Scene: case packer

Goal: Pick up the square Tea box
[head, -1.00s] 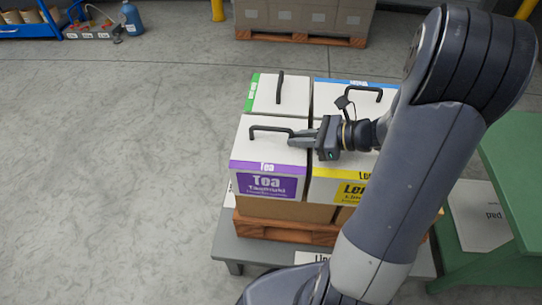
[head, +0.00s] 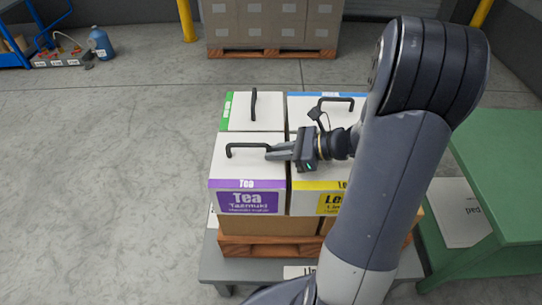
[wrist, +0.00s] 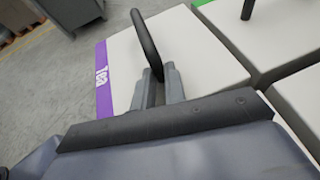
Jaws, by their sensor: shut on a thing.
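The square Tea box (head: 247,170) is white with a purple label band and stands at the front left of a group of boxes. It also shows in the wrist view (wrist: 125,62). Its black handle (head: 245,147) arches over the top, and in the wrist view the handle (wrist: 145,38) runs down between the fingers. My gripper (head: 272,152) is shut on the right end of this handle; in the wrist view my gripper (wrist: 160,88) has a finger on each side of it. The box looks level with its neighbours; I cannot tell if it is lifted.
A yellow-labelled Lemon box (head: 318,190) stands close at its right, a green-labelled box (head: 252,112) behind, a blue-labelled box (head: 325,112) behind right. They stand above a wooden pallet (head: 265,246) on a grey platform (head: 250,268). A green table (head: 510,180) is at right.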

